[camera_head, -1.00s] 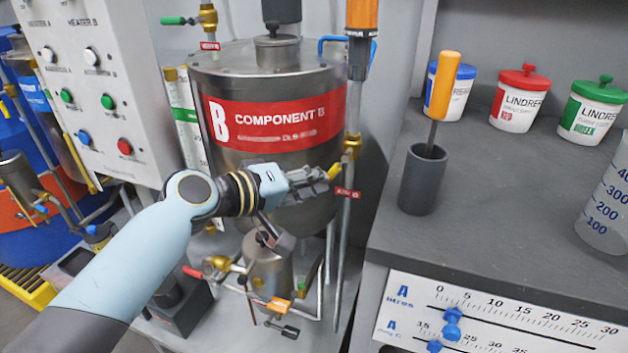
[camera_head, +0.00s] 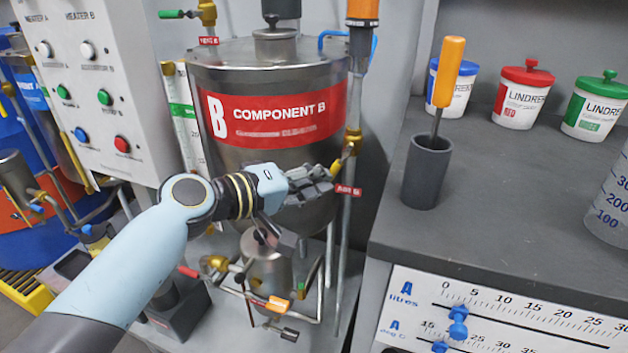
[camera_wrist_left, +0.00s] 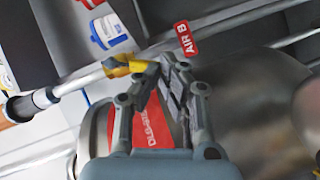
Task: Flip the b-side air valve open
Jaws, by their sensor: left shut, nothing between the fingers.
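The b-side air valve is on the vertical pipe right of the Component B tank (camera_head: 330,100). Its small yellow handle (camera_head: 337,167) shows just beyond my left fingertips, above the red AIR B tag (camera_head: 348,190). My left gripper (camera_head: 329,179) is shut and empty, beside the handle. In the left wrist view the yellow handle (camera_wrist_left: 116,67) lies by the pipe, left of my closed fingertips (camera_wrist_left: 166,62), with the AIR B tag (camera_wrist_left: 186,40) just beyond. The fingertips overlap the valve in the picture; I cannot tell whether they touch. My right gripper is out of view.
A grey bench (camera_head: 500,225) stands to the right, with a dark cup (camera_head: 426,175) holding an orange-handled tool and several lidded tubs. Below my left arm is a small metal vessel (camera_head: 268,275) with pipes. A heater panel (camera_head: 85,75) stands at left.

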